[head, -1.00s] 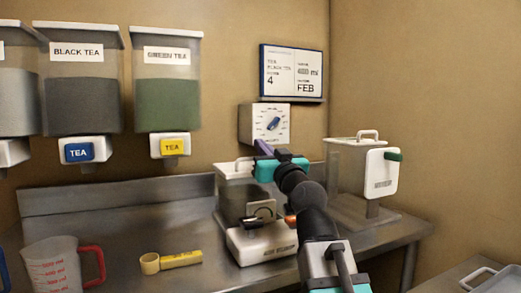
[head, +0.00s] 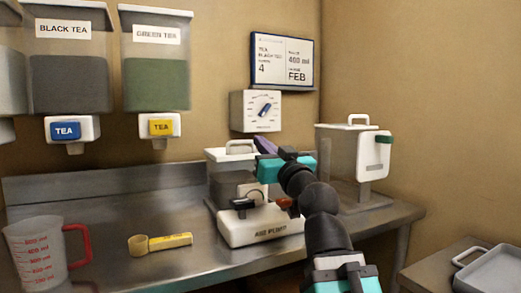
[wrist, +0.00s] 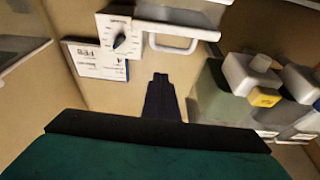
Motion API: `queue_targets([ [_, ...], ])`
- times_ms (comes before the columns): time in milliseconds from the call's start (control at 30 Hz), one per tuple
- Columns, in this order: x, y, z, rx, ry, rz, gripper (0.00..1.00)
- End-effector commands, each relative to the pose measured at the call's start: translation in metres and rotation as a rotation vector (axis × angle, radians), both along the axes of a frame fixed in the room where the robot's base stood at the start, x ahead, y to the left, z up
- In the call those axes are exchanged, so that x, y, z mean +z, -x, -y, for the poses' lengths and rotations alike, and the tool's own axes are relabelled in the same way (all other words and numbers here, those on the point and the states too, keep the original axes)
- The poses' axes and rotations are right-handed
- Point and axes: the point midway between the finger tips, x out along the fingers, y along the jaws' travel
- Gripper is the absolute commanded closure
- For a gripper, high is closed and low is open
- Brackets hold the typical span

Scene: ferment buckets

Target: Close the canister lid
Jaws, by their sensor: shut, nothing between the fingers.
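A clear canister (head: 222,187) stands on a white base labelled "AIR PUMP" (head: 265,229) on the steel counter. Its white lid (head: 222,155) with a loop handle (head: 241,146) lies across its top in the head view. The lid (wrist: 190,14) and handle (wrist: 172,46) also show at the top of the wrist view, which is upside down. I cannot tell whether the lid is fully seated. My gripper (head: 263,145) is at the lid's right side, shut and empty. Its dark fingers (wrist: 161,80) show together in the wrist view. My arm hides the canister's right part.
A second clear container (head: 340,158) with a white lid and green-handled tap stands right of my arm. A dial box (head: 256,111) and a notice board (head: 283,61) are on the wall behind.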

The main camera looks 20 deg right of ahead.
Motion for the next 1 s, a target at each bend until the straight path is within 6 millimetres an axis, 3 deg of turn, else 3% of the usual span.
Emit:
queue_targets([
  [433,-0.012,0.017,0.003,0.000,-0.001,0.001,1.00],
  [1000,-0.012,0.019,0.004,0.000,0.000,0.000,1.00],
])
